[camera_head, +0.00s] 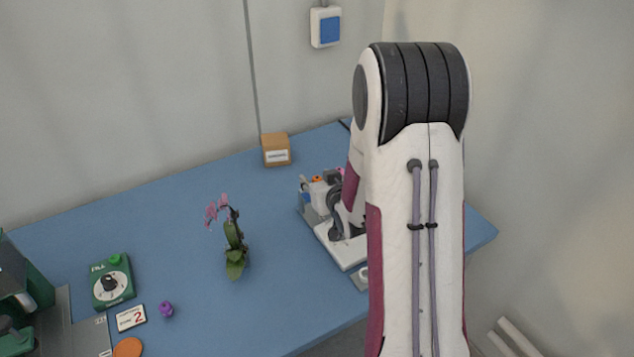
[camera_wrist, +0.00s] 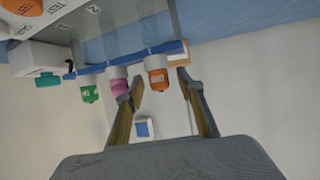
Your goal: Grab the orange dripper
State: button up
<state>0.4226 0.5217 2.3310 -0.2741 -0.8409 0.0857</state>
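The orange dripper (camera_wrist: 157,79) shows in the wrist view, in a row with a pink dripper (camera_wrist: 118,83) and a green dripper (camera_wrist: 89,92) along a blue rack bar (camera_wrist: 135,57). My gripper (camera_wrist: 160,79) is open. Its two fingertips lie on either side of the orange dripper in the picture, with gaps visible. I cannot tell how deep the dripper is between them. In the head view, small orange tops (camera_head: 317,179) show at the rack on the right of the table, and my arm hides much of that area and the gripper's fingers.
The pink dripper is close beside my left finger in the wrist view. On the blue table (camera_head: 180,235) stand an orchid (camera_head: 235,250), a cardboard box (camera_head: 276,150), a green dial device (camera_head: 112,283), a purple knob-like piece (camera_head: 166,310) and an orange disc (camera_head: 128,347). The table's middle is mostly free.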

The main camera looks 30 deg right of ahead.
aim_at(317, 177)
dwell(0.4)
jog(key=c, duration=0.9)
jog(key=shift+r, duration=0.2)
jog(key=shift+r, duration=4.8)
